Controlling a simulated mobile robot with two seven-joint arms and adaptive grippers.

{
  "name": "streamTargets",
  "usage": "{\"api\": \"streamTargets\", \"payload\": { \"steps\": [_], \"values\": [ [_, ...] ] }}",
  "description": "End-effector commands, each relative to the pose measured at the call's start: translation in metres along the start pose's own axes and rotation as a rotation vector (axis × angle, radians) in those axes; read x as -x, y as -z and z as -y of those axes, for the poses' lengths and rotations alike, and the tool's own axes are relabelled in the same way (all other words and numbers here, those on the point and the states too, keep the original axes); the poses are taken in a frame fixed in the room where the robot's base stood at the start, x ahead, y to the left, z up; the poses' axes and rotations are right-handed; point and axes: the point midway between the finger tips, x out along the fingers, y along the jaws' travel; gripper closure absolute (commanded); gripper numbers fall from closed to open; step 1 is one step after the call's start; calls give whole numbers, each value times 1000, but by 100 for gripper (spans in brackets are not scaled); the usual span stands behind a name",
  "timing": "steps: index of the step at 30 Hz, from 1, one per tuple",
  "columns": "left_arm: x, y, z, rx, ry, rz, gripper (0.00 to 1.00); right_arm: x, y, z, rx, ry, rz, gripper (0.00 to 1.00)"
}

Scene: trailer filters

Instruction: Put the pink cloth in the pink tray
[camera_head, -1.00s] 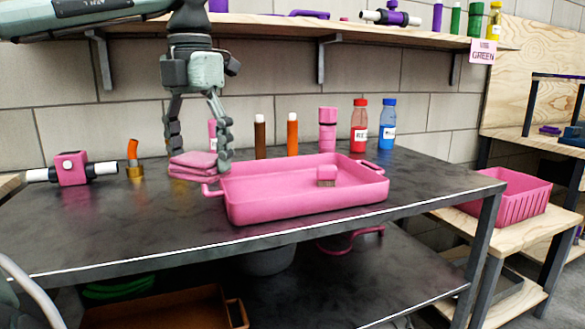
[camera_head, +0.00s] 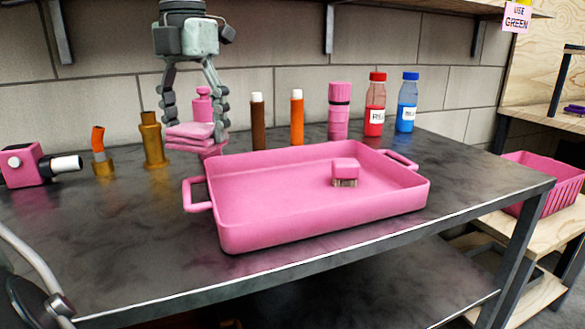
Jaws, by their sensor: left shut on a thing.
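The pink cloth (camera_head: 190,132) is a folded stack held between the fingers of my left gripper (camera_head: 195,130), which is shut on it. The gripper points down and holds the cloth at the back left, behind the left handle of the pink tray. The pink tray (camera_head: 260,232) stands on the dark table and is shallow with a handle at each end. A pink brush (camera_head: 345,172) sits inside it toward the right; the rest of its floor is bare. My right gripper is not in view.
Behind the tray stand a pink bottle (camera_head: 203,104), brown (camera_head: 257,122) and orange (camera_head: 297,120) tubes, a pink cylinder (camera_head: 339,110), and red-capped (camera_head: 375,105) and blue-capped (camera_head: 407,103) bottles. Brass fittings (camera_head: 153,142) stand at left. A pink basket (camera_head: 545,185) is at right.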

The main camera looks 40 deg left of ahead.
Motion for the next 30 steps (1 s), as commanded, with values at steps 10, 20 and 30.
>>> {"api": "streamTargets", "payload": {
  "steps": [10,20,30],
  "values": [
    [-48,-39,63,-2,-6,-8,52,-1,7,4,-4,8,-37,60],
    [-70,-57,94,-1,0,-3,52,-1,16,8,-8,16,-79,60],
    [-107,-57,94,-1,1,-2,52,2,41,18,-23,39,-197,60]
  ]
}}
